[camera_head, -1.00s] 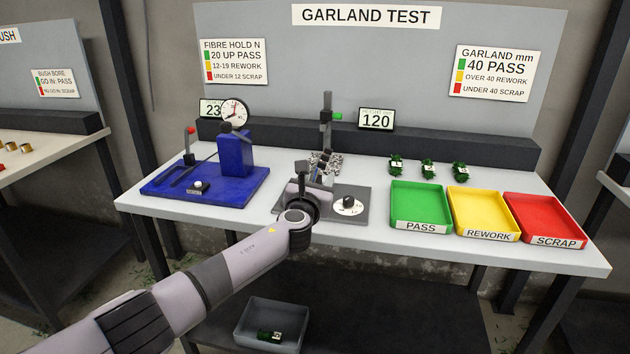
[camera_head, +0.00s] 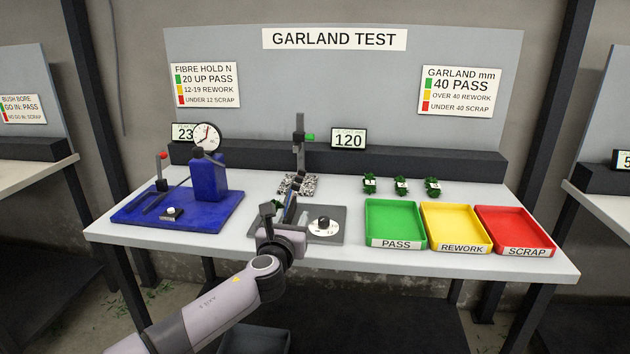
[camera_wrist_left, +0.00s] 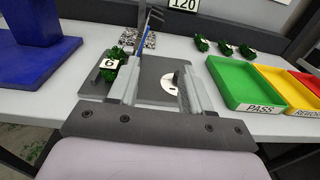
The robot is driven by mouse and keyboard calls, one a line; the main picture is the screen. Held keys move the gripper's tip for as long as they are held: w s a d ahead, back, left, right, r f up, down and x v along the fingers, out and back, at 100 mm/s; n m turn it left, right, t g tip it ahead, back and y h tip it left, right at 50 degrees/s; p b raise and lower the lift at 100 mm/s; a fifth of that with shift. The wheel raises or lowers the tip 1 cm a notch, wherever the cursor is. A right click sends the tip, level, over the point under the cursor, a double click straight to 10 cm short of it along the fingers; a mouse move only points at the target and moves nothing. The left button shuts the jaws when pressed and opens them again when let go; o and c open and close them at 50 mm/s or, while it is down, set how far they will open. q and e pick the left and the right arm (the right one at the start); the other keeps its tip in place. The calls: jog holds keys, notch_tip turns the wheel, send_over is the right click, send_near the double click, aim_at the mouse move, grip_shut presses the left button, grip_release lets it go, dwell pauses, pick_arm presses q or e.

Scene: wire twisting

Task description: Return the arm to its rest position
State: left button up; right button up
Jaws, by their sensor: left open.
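My left arm comes in from the lower left in the head view. Its gripper (camera_head: 284,212) is over the front edge of the table, in front of the grey plate fixture (camera_head: 328,235) with a round white dial (camera_head: 323,225). In the left wrist view the two fingers (camera_wrist_left: 157,98) stand wide apart with nothing between them gripped. A green garland piece with a tag marked 6 (camera_wrist_left: 109,64) lies on the left part of the grey plate, beyond the left finger. My right gripper is not in view.
A blue tester (camera_head: 208,178) with a gauge stands at left. A height gauge (camera_head: 300,150) stands behind the fixture. Several tagged green pieces (camera_head: 401,186) sit behind the green PASS (camera_head: 395,222), yellow REWORK (camera_head: 455,225) and red SCRAP (camera_head: 512,228) trays. A grey bin (camera_head: 262,340) is below.

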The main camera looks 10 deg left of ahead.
pick_arm(q)
jog(key=s+d+f+n+g+h, duration=0.15)
jog(key=s+f+n+g, duration=0.35)
jog(key=s+f+n, duration=1.3)
jog(key=s+a+f+n, duration=0.2)
jog(key=s+a+n, duration=0.1)
jog(key=s+n, duration=0.2)
jog(key=s+a+f+n+g, duration=0.1)
jog(key=s+a+f+n, duration=0.2)
jog(key=s+n, duration=0.3)
jog(key=s+a+f+n+g, duration=0.1)
jog(key=s+a+n, duration=0.3)
jog(key=s, duration=0.8)
jog(key=shift+f+n, duration=0.8)
jog(key=shift+f, duration=0.05)
